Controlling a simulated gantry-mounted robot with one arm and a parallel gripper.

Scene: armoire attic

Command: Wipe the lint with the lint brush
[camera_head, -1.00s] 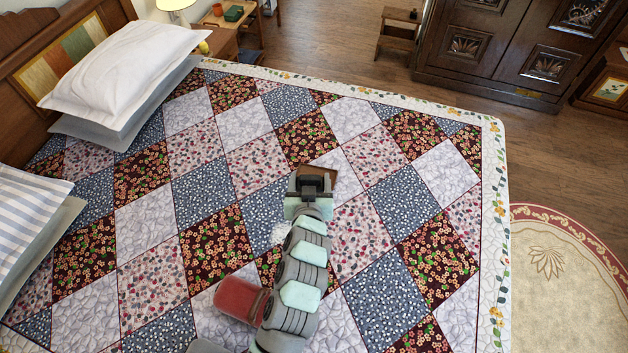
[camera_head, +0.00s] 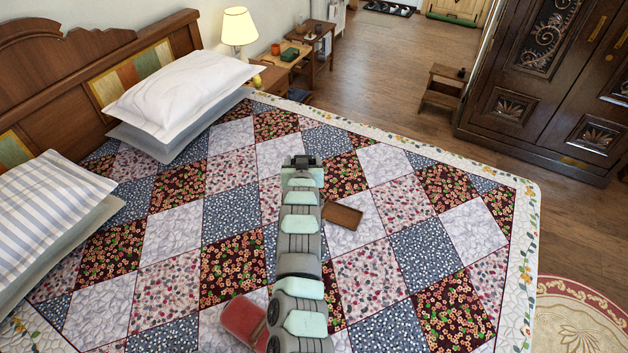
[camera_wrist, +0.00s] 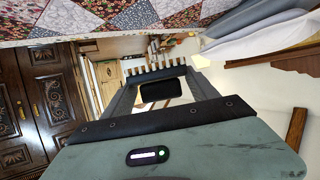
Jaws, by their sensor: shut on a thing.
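My gripper (camera_head: 301,165) is raised over the patchwork bed. In the wrist view it (camera_wrist: 160,78) is shut on a dark object with a row of pale tufts at the far side, which looks like the lint brush (camera_wrist: 161,91). In the head view my own wrist mostly hides the brush. The small brown tray (camera_head: 342,215) lies bare on the quilt, to the right of my arm. I cannot make out the lint in the current views; my arm covers part of the quilt.
A red object (camera_head: 244,322) lies on the bed beside my arm. A white pillow (camera_head: 180,85) and a striped pillow (camera_head: 45,205) rest near the headboard (camera_head: 90,60). A lamp (camera_head: 238,28) stands beyond. The quilt's right side is clear.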

